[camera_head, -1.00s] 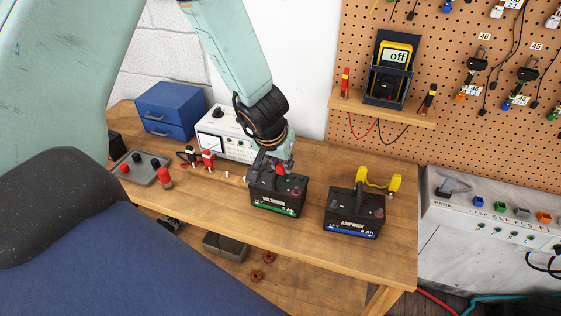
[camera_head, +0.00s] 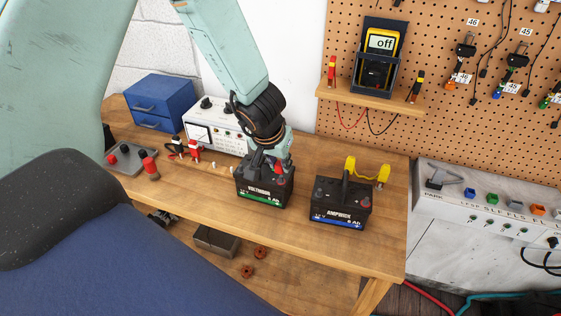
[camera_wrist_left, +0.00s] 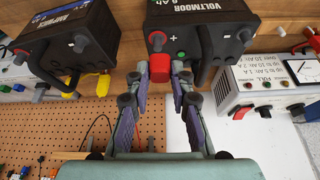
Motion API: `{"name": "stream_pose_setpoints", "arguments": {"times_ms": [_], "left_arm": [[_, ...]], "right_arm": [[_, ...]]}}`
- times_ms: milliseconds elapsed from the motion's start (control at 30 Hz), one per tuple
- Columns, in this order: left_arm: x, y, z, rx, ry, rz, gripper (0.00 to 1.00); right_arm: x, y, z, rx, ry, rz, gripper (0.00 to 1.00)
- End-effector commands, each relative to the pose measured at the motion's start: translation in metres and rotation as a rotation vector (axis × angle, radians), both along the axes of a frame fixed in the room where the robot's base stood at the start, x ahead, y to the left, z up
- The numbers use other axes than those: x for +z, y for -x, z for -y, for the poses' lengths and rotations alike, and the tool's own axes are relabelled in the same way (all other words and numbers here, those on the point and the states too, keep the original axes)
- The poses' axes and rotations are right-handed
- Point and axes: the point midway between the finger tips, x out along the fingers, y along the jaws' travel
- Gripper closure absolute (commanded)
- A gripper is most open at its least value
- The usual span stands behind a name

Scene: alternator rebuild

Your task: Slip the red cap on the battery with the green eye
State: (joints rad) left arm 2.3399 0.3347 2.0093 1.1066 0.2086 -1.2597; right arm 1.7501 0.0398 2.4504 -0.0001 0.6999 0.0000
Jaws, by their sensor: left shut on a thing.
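The Voltmoor battery (camera_head: 262,193) with the green stripe stands on the bench. In the left wrist view its top (camera_wrist_left: 205,40) shows a small green eye (camera_wrist_left: 181,54) beside a plus mark. My left gripper (camera_head: 274,164) is over this battery, its fingers pointing down. In the left wrist view the fingertips (camera_wrist_left: 161,80) are shut on the red cap (camera_wrist_left: 160,66). The cap is right by the grey post (camera_wrist_left: 157,41) near the plus mark. I cannot tell whether it touches the post. The Ampwick battery (camera_head: 340,205) with the blue stripe stands to the right. My right gripper is not in view.
A yellow clamp-like piece (camera_head: 368,172) is behind the Ampwick battery. A meter box (camera_head: 215,130) and blue drawers (camera_head: 158,104) stand behind on the left. The front bench strip is clear.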

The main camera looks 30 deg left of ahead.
Motion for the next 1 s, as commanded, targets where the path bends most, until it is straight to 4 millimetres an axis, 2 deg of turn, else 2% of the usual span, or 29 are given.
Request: {"name": "stream_pose_setpoints", "arguments": {"times_ms": [33, 200, 1000], "left_arm": [[-0.011, 0.000, 0.000, 0.000, 0.000, 0.000, 0.90], [-0.019, -0.001, 0.001, 0.000, 0.000, 0.000, 0.90], [-0.016, -0.003, 0.006, 0.000, 0.000, 0.000, 0.90]], "right_arm": [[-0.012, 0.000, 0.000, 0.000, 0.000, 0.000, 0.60], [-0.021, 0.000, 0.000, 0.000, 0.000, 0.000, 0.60], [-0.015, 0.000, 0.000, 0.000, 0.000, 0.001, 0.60]]}}
